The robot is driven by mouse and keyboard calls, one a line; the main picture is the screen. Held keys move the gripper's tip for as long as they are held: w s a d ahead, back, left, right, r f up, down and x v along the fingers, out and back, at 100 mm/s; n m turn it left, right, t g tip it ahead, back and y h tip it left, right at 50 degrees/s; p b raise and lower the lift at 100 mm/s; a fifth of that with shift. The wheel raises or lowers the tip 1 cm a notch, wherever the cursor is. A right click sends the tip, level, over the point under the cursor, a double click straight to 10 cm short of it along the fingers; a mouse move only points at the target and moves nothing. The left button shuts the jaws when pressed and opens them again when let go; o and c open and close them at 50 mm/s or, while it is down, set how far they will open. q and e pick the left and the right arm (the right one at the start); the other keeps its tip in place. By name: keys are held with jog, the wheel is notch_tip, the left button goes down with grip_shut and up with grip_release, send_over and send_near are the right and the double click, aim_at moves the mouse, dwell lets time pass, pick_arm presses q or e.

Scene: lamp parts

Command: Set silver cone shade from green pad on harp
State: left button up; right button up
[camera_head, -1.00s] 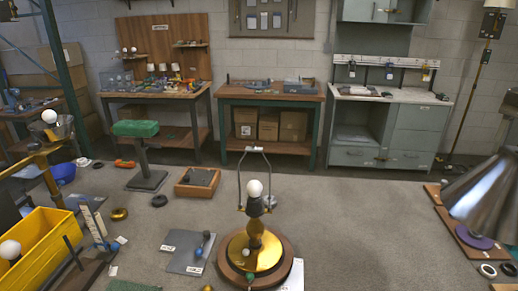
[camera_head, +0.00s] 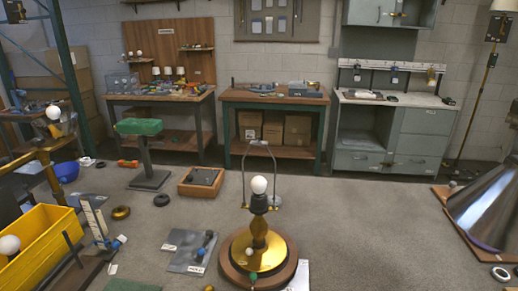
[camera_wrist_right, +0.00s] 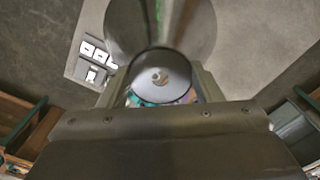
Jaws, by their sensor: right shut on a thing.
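The silver cone shade (camera_head: 492,212) is at the right edge of the head view, partly cut off. In the right wrist view its metal cone (camera_wrist_right: 160,30) lies between the fingers of my right gripper (camera_wrist_right: 160,88), which is shut on it. A round disc with a small centre hub (camera_wrist_right: 160,76) shows there too. The lamp (camera_head: 258,240) stands upright mid-floor on a round wooden base, with a white bulb. Its thin harp (camera_head: 241,180) arches around the bulb and is bare on top. The shade is well right of the harp. My left gripper is out of view.
A wooden board (camera_head: 455,225) lies beneath the shade in the picture. A grey pad (camera_head: 188,252) lies left of the lamp, and a yellow crate (camera_head: 45,240) is at the left. Benches (camera_head: 272,97) line the back wall. Floor between lamp and shade looks clear.

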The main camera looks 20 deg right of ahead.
jog(key=shift+f, duration=0.15)
jog(key=shift+f+b, duration=1.3)
jog(key=shift+b, duration=0.05)
jog(key=shift+f+b, duration=0.85)
jog(key=shift+f, duration=0.1)
dwell(1.3)
jog(key=o, duration=1.8)
jog(key=shift+c, duration=0.2)
jog(key=shift+r, duration=0.2)
